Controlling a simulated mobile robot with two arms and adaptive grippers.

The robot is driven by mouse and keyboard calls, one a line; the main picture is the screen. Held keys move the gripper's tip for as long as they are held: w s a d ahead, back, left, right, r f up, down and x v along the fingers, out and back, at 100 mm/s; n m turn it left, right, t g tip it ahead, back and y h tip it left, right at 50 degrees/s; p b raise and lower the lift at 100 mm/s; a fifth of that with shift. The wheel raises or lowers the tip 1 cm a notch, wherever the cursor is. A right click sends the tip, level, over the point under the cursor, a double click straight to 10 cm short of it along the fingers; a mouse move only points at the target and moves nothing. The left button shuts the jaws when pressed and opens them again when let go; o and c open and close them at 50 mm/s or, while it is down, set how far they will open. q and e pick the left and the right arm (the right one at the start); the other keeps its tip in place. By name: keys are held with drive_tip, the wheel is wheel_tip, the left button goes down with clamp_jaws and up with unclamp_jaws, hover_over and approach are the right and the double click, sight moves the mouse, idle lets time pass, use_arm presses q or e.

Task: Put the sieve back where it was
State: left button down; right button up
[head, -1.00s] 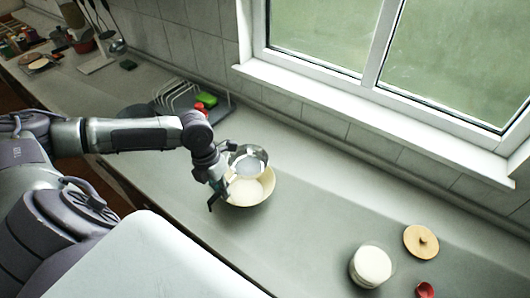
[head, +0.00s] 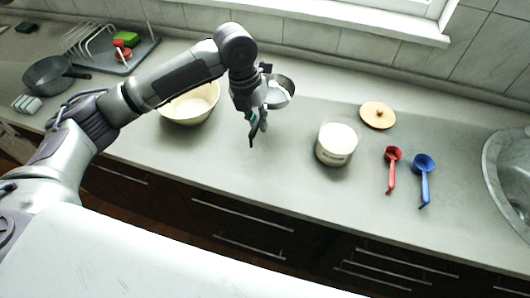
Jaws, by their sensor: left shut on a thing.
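My left gripper (head: 257,118) is shut on the sieve (head: 281,92), a small round metal bowl shape partly hidden behind the gripper. Something whitish shows inside it. The sieve is held up over the counter, to the right of the cream bowl (head: 190,106) and apart from it. The bowl stands on the counter and holds something pale; my left arm covers part of its rim. My right gripper is not in view.
A jar of white contents (head: 337,144), a wooden lid (head: 377,115), a red scoop (head: 391,168) and a blue scoop (head: 424,178) stand or lie on the right. A sink (head: 512,175) is at far right. A pan (head: 50,75) and a dish rack (head: 88,42) are left. The front counter strip is clear.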

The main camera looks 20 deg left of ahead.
use_arm(q)
drive_tip(key=p, duration=0.1)
hover_over(262, 154)
drive_tip(key=f, duration=0.5)
drive_tip(key=shift+a+f, duration=0.25)
drive_tip(key=shift+a, duration=0.05)
wheel_tip(262, 154, down, 4)
drive_tip(key=shift+f+p, duration=0.1)
drive_tip(key=shift+p, duration=0.45)
drive_tip(key=shift+f, duration=0.1)
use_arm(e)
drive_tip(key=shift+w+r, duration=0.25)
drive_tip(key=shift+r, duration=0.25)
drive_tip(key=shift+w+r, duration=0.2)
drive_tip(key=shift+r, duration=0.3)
use_arm(q)
drive_tip(key=shift+f, duration=0.15)
drive_tip(key=c, duration=1.2)
unclamp_jaws()
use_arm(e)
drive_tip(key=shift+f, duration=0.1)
